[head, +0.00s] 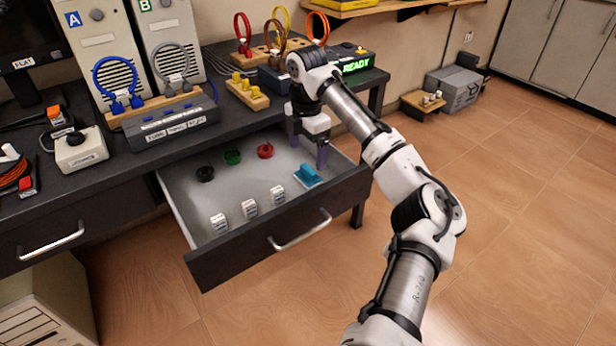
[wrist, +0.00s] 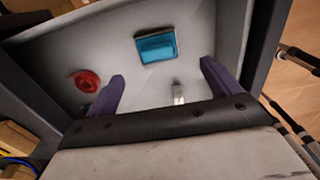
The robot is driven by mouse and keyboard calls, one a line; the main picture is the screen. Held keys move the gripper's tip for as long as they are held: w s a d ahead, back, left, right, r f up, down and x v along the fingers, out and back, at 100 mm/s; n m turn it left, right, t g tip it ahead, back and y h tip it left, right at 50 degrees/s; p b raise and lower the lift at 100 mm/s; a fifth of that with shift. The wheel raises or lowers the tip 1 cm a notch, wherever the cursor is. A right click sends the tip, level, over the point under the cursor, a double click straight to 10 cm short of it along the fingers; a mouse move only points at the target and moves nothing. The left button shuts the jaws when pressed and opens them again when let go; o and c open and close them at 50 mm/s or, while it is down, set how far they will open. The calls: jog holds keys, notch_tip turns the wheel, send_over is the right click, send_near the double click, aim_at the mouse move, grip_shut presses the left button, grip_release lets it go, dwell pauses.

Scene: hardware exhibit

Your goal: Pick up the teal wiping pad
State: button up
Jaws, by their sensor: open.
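The teal wiping pad (head: 308,175) lies on the floor of the open drawer, toward its right end. It has a raised grip on top. In the wrist view the pad (wrist: 156,46) lies ahead of the fingers, near the upper middle. My gripper (head: 308,150) points down into the drawer, just behind the pad in the head view. Its two purple fingers are spread apart with nothing between them, and in the wrist view the gripper (wrist: 160,82) is apart from the pad. The fingertips do not touch the pad in either view.
The open drawer (head: 227,268) also holds a red spool (head: 265,150), a green one (head: 233,157), a black one (head: 205,174) and white labelled blocks (head: 250,208). Drawer walls surround the pad. The desk (head: 130,165) carries a wooden block with yellow pegs (head: 248,95) close to my arm.

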aim_at(308, 168)
jog(key=f, duration=0.7)
jog(key=shift+w+d+f, duration=0.1)
jog(key=shift+w+f, duration=0.05)
jog(key=shift+w, duration=0.1)
jog(key=shift+c, duration=0.3)
jog(key=c, duration=1.1)
notch_tip(308, 168, up, 24)
jog(key=p, duration=0.6)
jog(key=shift+f, duration=0.1)
